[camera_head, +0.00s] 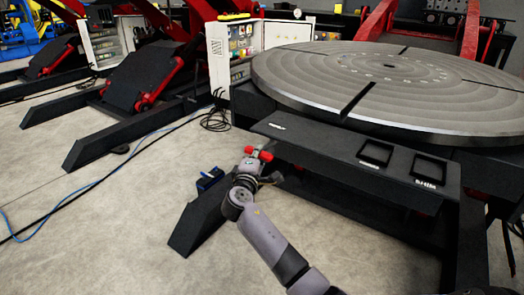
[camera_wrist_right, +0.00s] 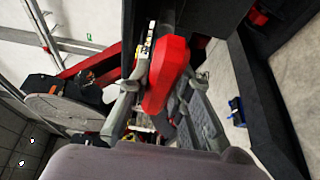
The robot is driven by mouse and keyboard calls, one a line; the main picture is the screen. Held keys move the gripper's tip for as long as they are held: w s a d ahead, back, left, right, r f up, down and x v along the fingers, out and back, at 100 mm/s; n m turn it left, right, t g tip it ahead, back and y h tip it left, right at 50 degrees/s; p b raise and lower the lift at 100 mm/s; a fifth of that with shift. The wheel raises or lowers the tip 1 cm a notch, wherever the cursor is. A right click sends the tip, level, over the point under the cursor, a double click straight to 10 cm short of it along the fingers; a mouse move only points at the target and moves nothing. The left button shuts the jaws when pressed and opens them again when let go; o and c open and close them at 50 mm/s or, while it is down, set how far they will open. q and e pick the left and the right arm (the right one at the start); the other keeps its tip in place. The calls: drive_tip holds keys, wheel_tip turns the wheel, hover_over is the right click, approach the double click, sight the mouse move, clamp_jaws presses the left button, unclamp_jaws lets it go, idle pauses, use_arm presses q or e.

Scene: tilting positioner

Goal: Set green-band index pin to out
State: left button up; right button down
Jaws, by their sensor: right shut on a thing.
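My right gripper (camera_head: 254,172) is beside the left front end of the positioner's dark shelf, below the round table. In the wrist view the right gripper (camera_wrist_right: 160,98) has a finger on either side of a red handle (camera_wrist_right: 168,72) and is shut on it. Red parts (camera_head: 265,155) also show at the fingertips in the head view. A pale strip with dark marks (camera_wrist_right: 147,45) lies beside the handle. I can make out no green band, so I cannot tell whether this is the green-band index pin, or its setting. My left gripper is not in view.
The large grey turntable (camera_head: 390,80) is above and behind the shelf (camera_head: 330,150), which has two square recesses. A dark sloping base leg (camera_head: 200,222) and a small blue item (camera_head: 210,178) are close left of my arm. An open control cabinet (camera_head: 235,55) stands behind. The left floor is mostly clear, with cables.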

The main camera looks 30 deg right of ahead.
drive_tip(key=c, duration=1.9)
unclamp_jaws()
drive_tip(key=shift+a+f, duration=0.2)
drive_tip(key=shift+f, duration=0.1)
drive_tip(key=shift+o, duration=0.9)
drive_tip(key=shift+s+a+r, duration=0.1)
drive_tip(key=shift+r, duration=0.1)
drive_tip(key=v, duration=1.2)
